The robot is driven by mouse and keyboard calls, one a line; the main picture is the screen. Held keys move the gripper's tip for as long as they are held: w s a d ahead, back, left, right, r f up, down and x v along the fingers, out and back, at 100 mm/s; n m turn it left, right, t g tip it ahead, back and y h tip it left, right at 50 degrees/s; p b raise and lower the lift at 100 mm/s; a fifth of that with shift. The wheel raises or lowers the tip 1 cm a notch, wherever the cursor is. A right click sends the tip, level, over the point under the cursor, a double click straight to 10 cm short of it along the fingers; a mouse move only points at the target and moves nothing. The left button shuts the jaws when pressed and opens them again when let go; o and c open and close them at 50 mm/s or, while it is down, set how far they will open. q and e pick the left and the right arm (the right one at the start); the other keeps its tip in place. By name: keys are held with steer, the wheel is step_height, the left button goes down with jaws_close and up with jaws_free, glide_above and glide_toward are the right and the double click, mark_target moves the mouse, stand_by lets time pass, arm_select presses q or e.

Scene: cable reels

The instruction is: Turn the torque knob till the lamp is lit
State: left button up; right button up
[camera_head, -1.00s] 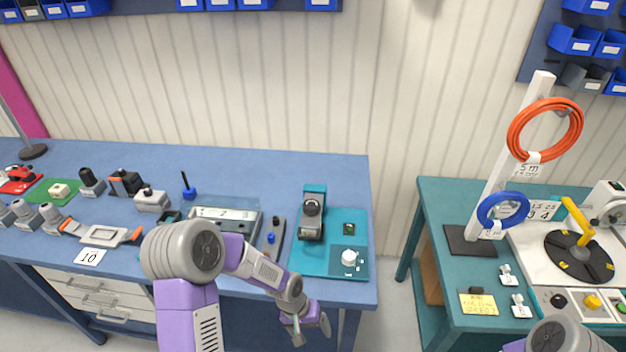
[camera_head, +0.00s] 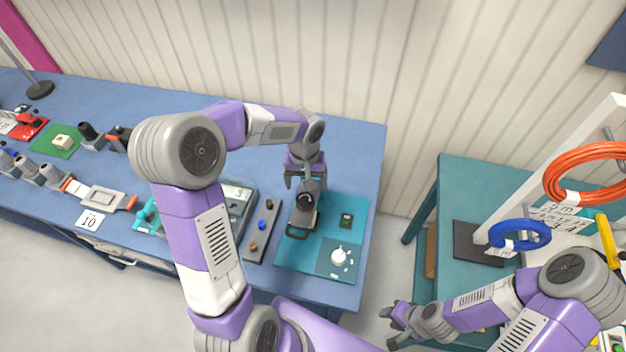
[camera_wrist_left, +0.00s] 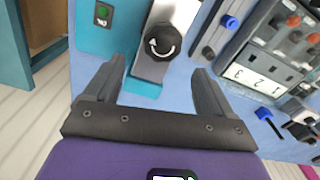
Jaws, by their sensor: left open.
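The black knob (camera_wrist_left: 163,42) with a white curved arrow sits on a grey upright device on the teal mat (camera_head: 291,258); the device (camera_head: 303,218) also shows in the head view. My left gripper (camera_head: 305,180) is over the back of this device. In the left wrist view my left gripper (camera_wrist_left: 158,70) is open and empty, with the knob just beyond and between its fingertips, apart from them. A small dark box with a green face (camera_wrist_left: 102,14) is beside the device; whether it is lit I cannot tell. My right gripper (camera_head: 388,328) looks open and empty, off the table.
A grey strip with coloured buttons (camera_head: 262,232) lies left of the mat. A teal table (camera_head: 465,185) with blue and orange cable coils (camera_head: 520,236) is at right, across a gap.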

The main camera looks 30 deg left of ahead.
mark_target(305, 199)
arm_select(q)
steer(key=f, duration=0.4)
steer(key=s+f, duration=0.1)
steer(key=f, duration=0.1)
steer(key=shift+f, duration=0.35)
steer(key=shift+w, duration=0.1)
steer(key=c, duration=1.1)
steer(key=shift+o, duration=0.2)
steer(key=shift+m, duration=0.4)
steer(key=m, duration=0.5)
steer(key=shift+b, duration=0.3)
steer(key=m, duration=0.6)
steer(key=shift+m, duration=0.3)
